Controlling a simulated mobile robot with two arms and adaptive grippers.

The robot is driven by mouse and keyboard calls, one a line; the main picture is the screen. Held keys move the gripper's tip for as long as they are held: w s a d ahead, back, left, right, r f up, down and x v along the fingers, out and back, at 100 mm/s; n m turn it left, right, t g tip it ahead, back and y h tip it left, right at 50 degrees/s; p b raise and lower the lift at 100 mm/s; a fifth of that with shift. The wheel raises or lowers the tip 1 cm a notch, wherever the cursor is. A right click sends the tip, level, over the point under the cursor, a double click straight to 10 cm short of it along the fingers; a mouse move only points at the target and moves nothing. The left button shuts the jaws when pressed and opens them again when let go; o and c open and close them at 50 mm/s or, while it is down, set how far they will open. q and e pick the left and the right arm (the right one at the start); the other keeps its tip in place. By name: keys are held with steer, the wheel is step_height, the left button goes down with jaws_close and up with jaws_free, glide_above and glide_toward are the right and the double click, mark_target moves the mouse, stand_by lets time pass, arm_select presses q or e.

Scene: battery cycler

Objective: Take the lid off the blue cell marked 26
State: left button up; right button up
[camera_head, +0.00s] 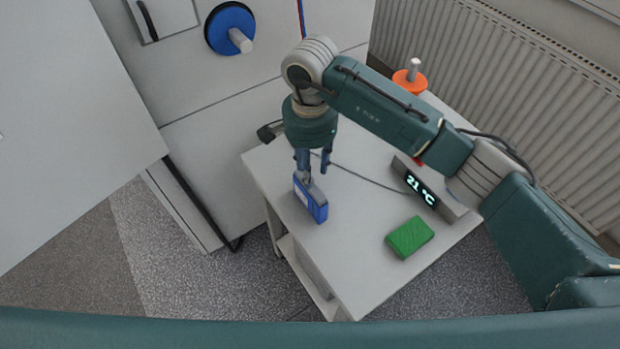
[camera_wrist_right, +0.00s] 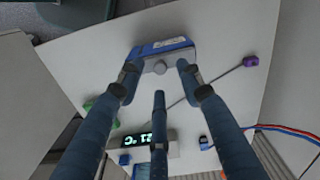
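The blue cell (camera_head: 311,203) stands upright near the left edge of the small white table, with a grey lid on its top. In the right wrist view the blue cell (camera_wrist_right: 152,47) has a pale label, and its grey lid (camera_wrist_right: 175,60) carries a small round knob (camera_wrist_right: 160,67). The number on the label is too small to read. My right gripper (camera_head: 314,170) points down just above the cell. In the right wrist view its fingers (camera_wrist_right: 160,82) are spread, with the knob between and beyond the tips; contact is not visible. My left gripper is out of view.
A green block (camera_head: 410,237) and a display box reading 21 °C (camera_head: 425,190) stand to the right on the white table (camera_head: 345,250). An orange disc with a peg (camera_head: 409,82) lies at the back. A cable crosses the tabletop. A white cabinet (camera_head: 215,120) stands behind left.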

mark_target(317, 194)
step_height(317, 194, down, 3)
steer(key=shift+r+p, duration=0.1)
steer(key=shift+p, duration=0.3)
steer(key=shift+c, duration=0.5)
jaws_close()
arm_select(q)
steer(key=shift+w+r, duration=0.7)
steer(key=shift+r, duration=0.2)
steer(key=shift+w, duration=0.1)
arm_select(e)
steer(key=shift+w, duration=0.1)
